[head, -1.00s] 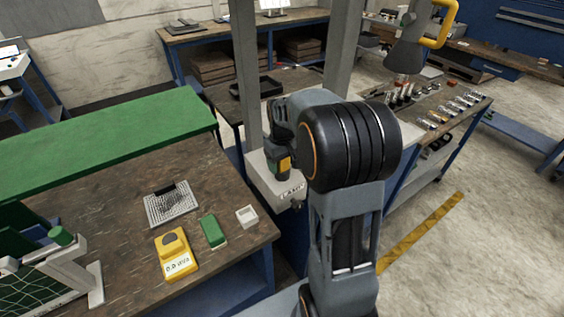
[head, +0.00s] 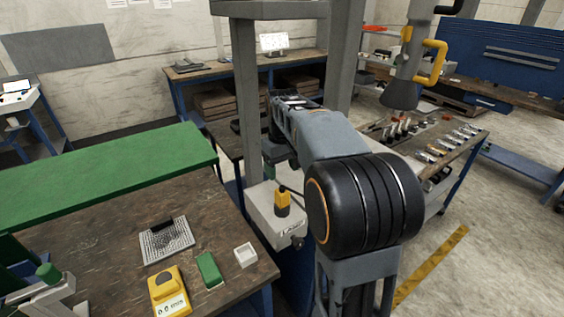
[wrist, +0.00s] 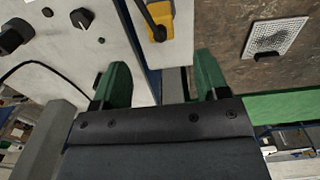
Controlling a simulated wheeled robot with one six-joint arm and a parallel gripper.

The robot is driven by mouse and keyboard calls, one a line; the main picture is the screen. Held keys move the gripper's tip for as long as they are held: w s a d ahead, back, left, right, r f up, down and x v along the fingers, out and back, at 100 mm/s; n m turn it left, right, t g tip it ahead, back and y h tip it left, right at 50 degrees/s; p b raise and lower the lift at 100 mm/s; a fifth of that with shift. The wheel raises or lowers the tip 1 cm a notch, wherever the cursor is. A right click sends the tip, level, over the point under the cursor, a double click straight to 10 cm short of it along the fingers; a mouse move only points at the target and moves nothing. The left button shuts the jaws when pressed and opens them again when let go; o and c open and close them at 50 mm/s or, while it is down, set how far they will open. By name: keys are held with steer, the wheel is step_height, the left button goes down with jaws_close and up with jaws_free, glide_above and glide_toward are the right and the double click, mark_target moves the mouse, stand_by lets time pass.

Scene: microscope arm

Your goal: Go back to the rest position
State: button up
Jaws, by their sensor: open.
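My gripper (wrist: 162,72) shows in the wrist view as two green fingers spread wide apart, with nothing between them. Beyond them is the pale lamp box (wrist: 75,60) with black knobs and a yellow switch (wrist: 160,22) with a dark lever. The fingers look clear of the switch. In the head view the lamp box (head: 267,220) stands at the post beside the workbench, its yellow switch (head: 282,203) in plain sight on top. My arm reaches away past the box; its far end is partly hidden behind the forearm, so the fingers are not clear there.
The wooden workbench (head: 110,235) holds a perforated plate (head: 166,241), a yellow meter (head: 171,293), a green block (head: 208,270) and a white tray (head: 245,255). Grey posts (head: 246,90) rise close to my arm. A lamp head with a yellow handle (head: 433,62) hangs at the right.

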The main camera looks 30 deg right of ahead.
steer(key=shift+r, duration=1.15)
